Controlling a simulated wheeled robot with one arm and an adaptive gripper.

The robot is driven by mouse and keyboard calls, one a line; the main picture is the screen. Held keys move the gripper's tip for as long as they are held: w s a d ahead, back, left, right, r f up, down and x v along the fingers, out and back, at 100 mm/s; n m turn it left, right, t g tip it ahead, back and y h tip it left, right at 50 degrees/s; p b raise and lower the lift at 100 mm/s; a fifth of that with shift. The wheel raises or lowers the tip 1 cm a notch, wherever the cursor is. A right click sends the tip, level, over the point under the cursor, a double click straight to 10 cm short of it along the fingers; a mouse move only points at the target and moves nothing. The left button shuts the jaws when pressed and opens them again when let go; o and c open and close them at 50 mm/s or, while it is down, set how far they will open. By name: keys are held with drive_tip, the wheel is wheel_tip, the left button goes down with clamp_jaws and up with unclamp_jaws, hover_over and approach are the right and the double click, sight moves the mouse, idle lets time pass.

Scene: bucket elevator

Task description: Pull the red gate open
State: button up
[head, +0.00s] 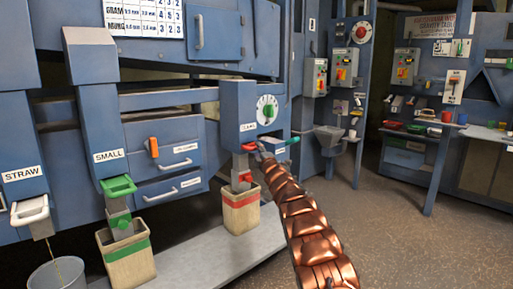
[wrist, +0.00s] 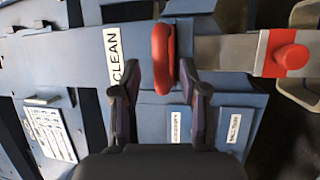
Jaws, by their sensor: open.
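The red gate's handle (head: 249,146) sticks out under the CLEAN label on a blue chute box. In the wrist view, the red handle (wrist: 162,58) lies between the two fingers of my gripper (wrist: 155,85). The right finger is close beside the handle, and a gap shows on the left. I cannot tell whether either finger touches it. In the head view, my gripper (head: 262,152) is small at the handle and partly hidden by my arm. A red collar with a knob (head: 243,179) sits lower on the spout; it also shows in the wrist view (wrist: 288,54).
A tan sack with a red band (head: 241,210) stands below the spout. A green gate (head: 118,187) under SMALL and a white gate (head: 30,211) under STRAW are to the left. A dial (head: 267,109) and a teal-tipped lever (head: 288,141) are nearby. Floor at right is clear.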

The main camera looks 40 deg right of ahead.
sight(256, 148)
drive_tip(key=shift+w+d+r+p, duration=0.1)
drive_tip(key=shift+w+r+p, duration=0.1)
drive_tip(key=shift+w+p, duration=0.2)
drive_tip(key=shift+w+d+r+p, duration=0.1)
drive_tip(key=shift+w+r+p, duration=0.05)
drive_tip(key=shift+w+p, duration=0.25)
drive_tip(key=shift+w+d+p, duration=0.4)
drive_tip(key=shift+w+p, duration=0.2)
drive_tip(key=shift+p, duration=0.1)
drive_tip(key=shift+f, duration=0.1)
clamp_jaws()
drive_tip(key=shift+d, duration=0.1)
